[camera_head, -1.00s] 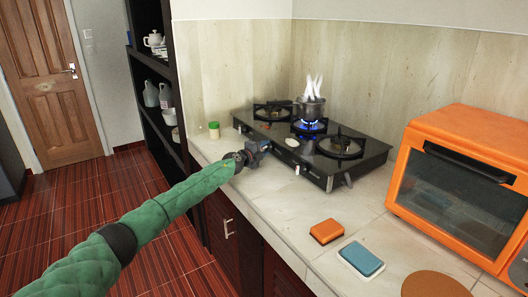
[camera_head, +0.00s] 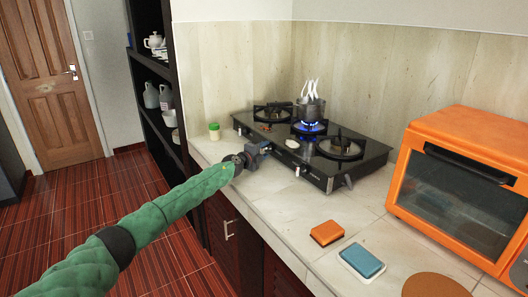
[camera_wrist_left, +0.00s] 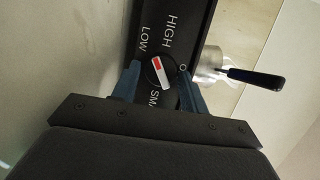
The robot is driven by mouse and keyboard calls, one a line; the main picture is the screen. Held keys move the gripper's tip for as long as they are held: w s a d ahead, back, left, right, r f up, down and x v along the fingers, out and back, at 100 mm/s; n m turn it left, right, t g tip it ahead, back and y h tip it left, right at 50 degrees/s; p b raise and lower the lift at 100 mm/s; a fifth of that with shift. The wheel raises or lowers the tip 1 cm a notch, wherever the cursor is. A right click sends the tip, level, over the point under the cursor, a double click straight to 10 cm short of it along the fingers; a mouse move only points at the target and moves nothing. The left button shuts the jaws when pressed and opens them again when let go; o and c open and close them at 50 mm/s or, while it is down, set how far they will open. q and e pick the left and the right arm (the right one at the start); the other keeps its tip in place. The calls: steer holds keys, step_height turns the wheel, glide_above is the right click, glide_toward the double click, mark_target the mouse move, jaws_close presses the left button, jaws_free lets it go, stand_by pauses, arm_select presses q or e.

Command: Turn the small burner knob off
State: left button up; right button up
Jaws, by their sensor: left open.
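The black stove (camera_head: 372,159) stands on the counter against the wall. My left gripper (camera_head: 262,147) is at the left part of its front edge. In the left wrist view, a round black knob (camera_wrist_left: 159,72) with a red-and-white pointer sits between the open blue fingers of my left gripper (camera_wrist_left: 157,88). The pointer's red end is toward the upper left, its white end toward the lower right. HIGH, LOW and a partly hidden word starting SMA are printed around it. I cannot tell whether the fingers touch the knob. My right gripper is not in view.
A green-capped jar (camera_head: 214,131) is left of the stove.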

arm_select(q)
steer(key=p+v, duration=0.1)
steer(key=v, duration=0.4)
steer(key=shift+s+a+p, duration=0.3)
steer(key=shift+p, duration=0.1)
steer(key=shift+s+a, duration=0.2)
steer(key=shift+s, duration=0.1)
steer(key=shift+s+a, duration=0.3)
steer(key=shift+s, duration=0.1)
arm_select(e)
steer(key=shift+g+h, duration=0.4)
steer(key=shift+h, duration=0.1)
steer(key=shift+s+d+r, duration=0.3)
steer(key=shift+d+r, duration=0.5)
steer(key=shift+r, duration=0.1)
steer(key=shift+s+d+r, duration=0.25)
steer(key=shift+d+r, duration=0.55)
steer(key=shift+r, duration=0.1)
arm_select(q)
steer(key=shift+o, duration=0.3)
